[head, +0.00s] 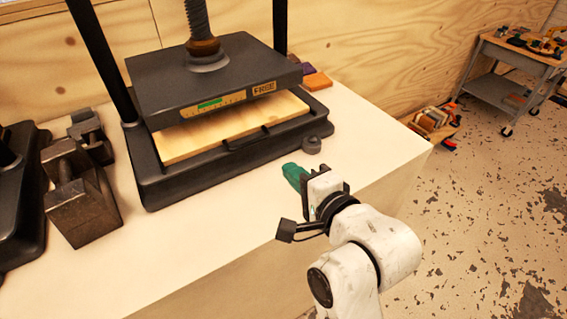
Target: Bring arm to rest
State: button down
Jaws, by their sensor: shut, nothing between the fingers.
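My gripper (293,176) is at the end of my white arm, over the front right of the pale bench top. Its green fingers are together, with nothing seen between them. They point up and left in the picture, toward the black press (215,82). The gripper is apart from the press, in front of its right corner. My arm comes in from the lower right, bent beyond the bench's front edge. No foil rolls can be made out.
A pale wooden board (235,125) lies in the press. Dark metal blocks (82,205) stand left on the bench (190,240). A small dark knob (312,145) sits near the press corner. A grey cart (500,90) and a low box (435,122) stand on the speckled floor.

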jog(key=shift+s+d+r, duration=0.15)
jog(key=shift+s+d, duration=0.2)
jog(key=shift+s, duration=0.2)
